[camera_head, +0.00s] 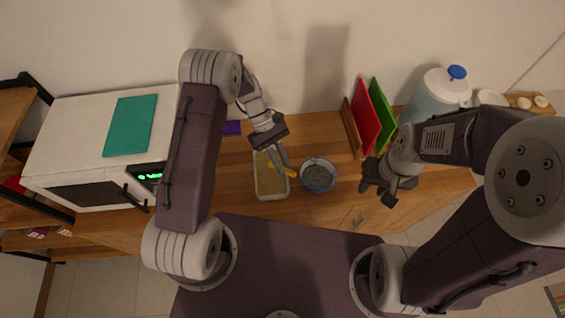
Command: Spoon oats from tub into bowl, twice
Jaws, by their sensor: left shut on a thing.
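The tub (272,187) is a pale rectangular container filled with tan oats, standing on the wooden counter. The bowl (319,175) is round and greyish, right of the tub, with something in it that I cannot make out. My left gripper (281,153) is above the tub's far end. It is shut on an orange-yellow spoon (289,171), which slants down over the tub's right side towards the bowl. Whether the spoon carries oats is too small to tell. My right gripper (376,192) is right of the bowl, apart from it, and its jaws are not clear.
A white microwave (75,135) with a teal board (130,126) on top stands at left. Red (366,118) and green (381,108) boards stand in a wooden rack behind the bowl. A large jar with a blue knob (457,72) is at back right. A purple item (232,128) lies behind the tub.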

